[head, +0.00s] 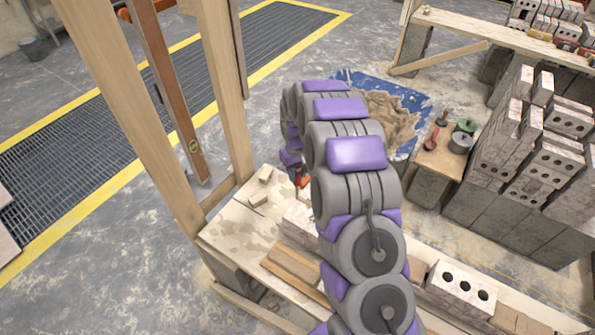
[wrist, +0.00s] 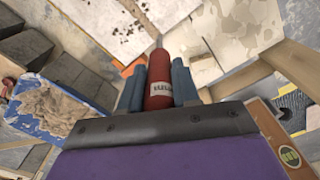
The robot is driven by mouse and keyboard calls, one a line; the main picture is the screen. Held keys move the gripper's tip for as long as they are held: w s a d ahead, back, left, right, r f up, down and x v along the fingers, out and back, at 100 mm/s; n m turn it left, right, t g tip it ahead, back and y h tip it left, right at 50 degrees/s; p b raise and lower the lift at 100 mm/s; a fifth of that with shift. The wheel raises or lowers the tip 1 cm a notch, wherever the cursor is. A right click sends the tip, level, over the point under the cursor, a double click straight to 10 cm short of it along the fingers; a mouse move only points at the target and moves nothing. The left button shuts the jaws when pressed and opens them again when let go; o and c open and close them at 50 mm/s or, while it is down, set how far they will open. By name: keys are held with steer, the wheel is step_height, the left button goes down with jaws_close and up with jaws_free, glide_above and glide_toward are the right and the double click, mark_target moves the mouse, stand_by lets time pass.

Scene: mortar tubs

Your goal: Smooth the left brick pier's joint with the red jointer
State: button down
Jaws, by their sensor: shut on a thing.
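In the wrist view, my gripper (wrist: 157,88) has its blue fingers shut around the red handle of the jointer (wrist: 158,75), which bears a white label. A grey metal part shows at the jointer's far end. In the head view, my gripper (head: 294,165) is over the far-left part of the wooden bench (head: 232,228), with a small red-orange patch beside it. Pale brickwork (head: 299,222) on the bench, left of my arm, is partly hidden by the arm. A holed brick (head: 462,288) sits right of my arm. I cannot make out a joint or contact with it.
Wooden posts (head: 215,80) and a spirit level (head: 180,100) stand left of the bench. Wood pieces (head: 295,270) lie on it. A blue tarp with sand (head: 350,78) lies behind my arm. Tubs (head: 460,142) and stacked bricks (head: 530,160) stand at right.

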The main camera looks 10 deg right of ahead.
steer(key=shift+s+f, duration=0.25)
steer(key=shift+s, duration=0.05)
